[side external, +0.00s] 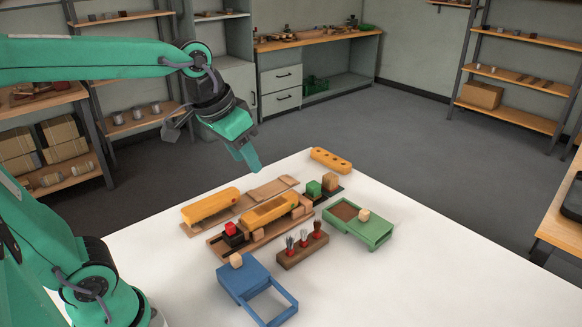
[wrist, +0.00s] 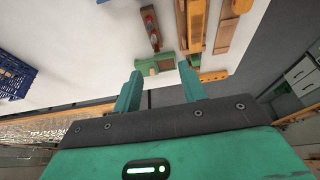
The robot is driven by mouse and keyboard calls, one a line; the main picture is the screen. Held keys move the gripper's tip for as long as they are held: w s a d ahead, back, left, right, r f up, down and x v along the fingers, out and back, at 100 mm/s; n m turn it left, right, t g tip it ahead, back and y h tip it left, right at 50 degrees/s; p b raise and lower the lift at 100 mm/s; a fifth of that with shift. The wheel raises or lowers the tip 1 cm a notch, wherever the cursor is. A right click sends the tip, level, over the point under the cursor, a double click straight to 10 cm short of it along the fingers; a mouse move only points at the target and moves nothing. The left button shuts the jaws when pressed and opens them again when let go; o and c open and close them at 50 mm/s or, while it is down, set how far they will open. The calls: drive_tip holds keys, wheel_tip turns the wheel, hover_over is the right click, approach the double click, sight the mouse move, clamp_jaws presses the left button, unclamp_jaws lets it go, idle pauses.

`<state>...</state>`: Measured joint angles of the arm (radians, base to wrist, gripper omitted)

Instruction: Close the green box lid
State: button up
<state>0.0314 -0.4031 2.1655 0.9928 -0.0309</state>
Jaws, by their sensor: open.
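The green box (side external: 376,236) sits on the white table to the right of the brush parts. Its brown interior shows at the left, and its green lid with a pale knob (side external: 364,214) covers only part of the top. A green shape that looks like this box (wrist: 147,69) also shows beyond my fingertips in the wrist view.
A blue box (side external: 243,278) with an open frame stands at the front. A dark wooden block (side external: 302,252) holds several upright bristle tufts just left of the green box. Orange-yellow brush bodies (side external: 211,206) lie on boards behind. The table's right side is clear.

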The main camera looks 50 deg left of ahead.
drive_tip(key=w+d+g, duration=0.1)
drive_tip(key=w+d, duration=0.1)
drive_tip(key=w, duration=0.7)
drive_tip(key=g, duration=0.3)
hover_over(365, 211)
drive_tip(key=f, duration=1.5)
drive_tip(key=shift+s+a, duration=0.15)
drive_tip(key=shift+s, duration=0.15)
drive_tip(key=shift+w+f, duration=0.25)
drive_tip(key=shift+f, duration=0.2)
drive_tip(key=shift+f, duration=3.9)
